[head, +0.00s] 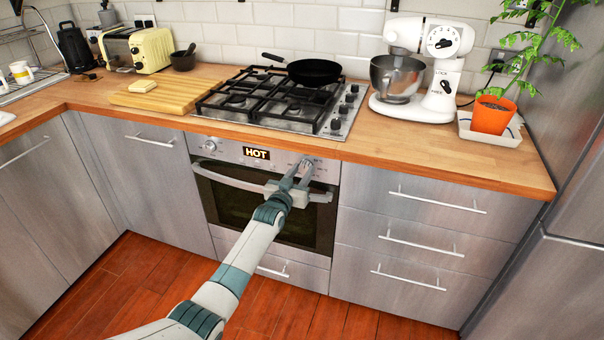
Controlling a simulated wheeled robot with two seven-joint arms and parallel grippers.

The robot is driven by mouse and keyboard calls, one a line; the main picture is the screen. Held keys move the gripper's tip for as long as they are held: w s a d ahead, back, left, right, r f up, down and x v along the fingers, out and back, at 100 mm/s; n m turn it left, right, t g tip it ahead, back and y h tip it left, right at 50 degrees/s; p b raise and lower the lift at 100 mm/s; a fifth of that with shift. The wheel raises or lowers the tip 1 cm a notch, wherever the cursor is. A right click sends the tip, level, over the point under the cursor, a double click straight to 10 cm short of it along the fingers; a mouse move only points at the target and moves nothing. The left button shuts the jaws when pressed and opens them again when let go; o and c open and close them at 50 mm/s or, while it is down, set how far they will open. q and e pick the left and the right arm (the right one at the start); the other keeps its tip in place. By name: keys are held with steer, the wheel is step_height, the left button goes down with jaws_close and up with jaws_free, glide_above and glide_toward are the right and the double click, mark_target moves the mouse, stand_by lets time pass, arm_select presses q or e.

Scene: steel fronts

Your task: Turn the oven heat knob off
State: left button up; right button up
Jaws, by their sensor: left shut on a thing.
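The oven (225,190) is built in under the counter, with a dark glass door and a steel control panel. Its display (256,154) reads "HOT". One round knob (210,146) sits at the panel's left end, apart from my gripper. A second knob (307,162) sits right of the display. My left gripper (302,168) reaches up to this right knob and is shut on it; the fingers partly hide the knob. Which of the two is the heat knob I cannot tell from any label. My right gripper is not in view.
The oven door handle (230,180) runs just below the panel, partly behind my left gripper. A gas hob (265,103) with a black pan (314,72) is above. Drawers with bar handles (436,201) stand to the right. The wooden floor in front is clear.

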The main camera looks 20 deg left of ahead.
arm_select(q)
steer(key=shift+f+n, duration=0.15)
steer(key=shift+n, duration=0.55)
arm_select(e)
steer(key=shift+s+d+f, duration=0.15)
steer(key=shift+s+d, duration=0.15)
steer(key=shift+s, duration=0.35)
